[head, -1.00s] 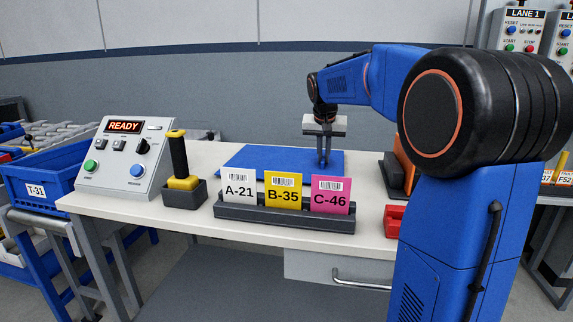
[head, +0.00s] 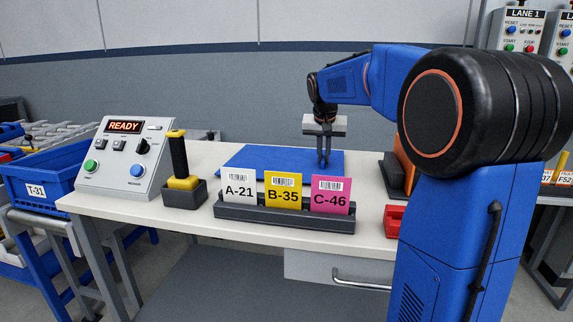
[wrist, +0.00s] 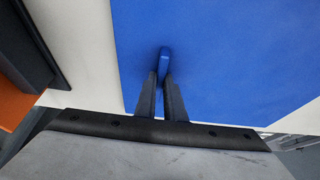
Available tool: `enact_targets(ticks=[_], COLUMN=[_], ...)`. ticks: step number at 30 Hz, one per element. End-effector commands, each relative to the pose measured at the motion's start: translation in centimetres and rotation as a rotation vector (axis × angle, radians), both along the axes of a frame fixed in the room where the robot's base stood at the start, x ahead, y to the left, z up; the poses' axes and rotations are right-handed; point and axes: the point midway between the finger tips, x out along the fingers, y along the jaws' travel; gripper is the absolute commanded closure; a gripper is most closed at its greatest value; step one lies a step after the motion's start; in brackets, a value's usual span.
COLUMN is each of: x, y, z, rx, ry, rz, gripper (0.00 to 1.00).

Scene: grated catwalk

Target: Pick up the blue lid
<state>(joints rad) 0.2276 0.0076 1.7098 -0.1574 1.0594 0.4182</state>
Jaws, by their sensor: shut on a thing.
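The blue lid (head: 262,160) lies flat on the white workbench, behind the row of label cards in the head view. In the wrist view its broad blue surface (wrist: 220,60) fills the middle and right. A small raised blue handle (wrist: 165,57) stands up from it. My gripper (head: 325,161) points down over the right part of the lid. In the wrist view my gripper's dark fingers (wrist: 162,90) are shut on this handle, one on each side. The lid's underside is hidden.
A dark tray (head: 285,218) with cards A-21, B-35 and C-46 stands in front of the lid. A READY control box (head: 125,160) and a yellow-black scanner-like tool (head: 181,165) stand left. An orange and black object (head: 398,172) and a red item (head: 394,220) are right.

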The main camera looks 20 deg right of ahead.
Motion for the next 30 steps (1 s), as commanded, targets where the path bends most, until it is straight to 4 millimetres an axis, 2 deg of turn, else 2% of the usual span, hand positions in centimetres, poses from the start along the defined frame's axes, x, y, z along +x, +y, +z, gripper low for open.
enact_targets(ticks=[22,26,30], x=[0.0,0.0,0.1], y=[0.0,0.0,0.0], z=[0.3,1.4,3.9], rx=[0.000,0.000,0.000], ry=[-0.002,-0.002,-0.005], rz=[0.000,-0.001,0.000], gripper=[1.00,1.00,1.00])
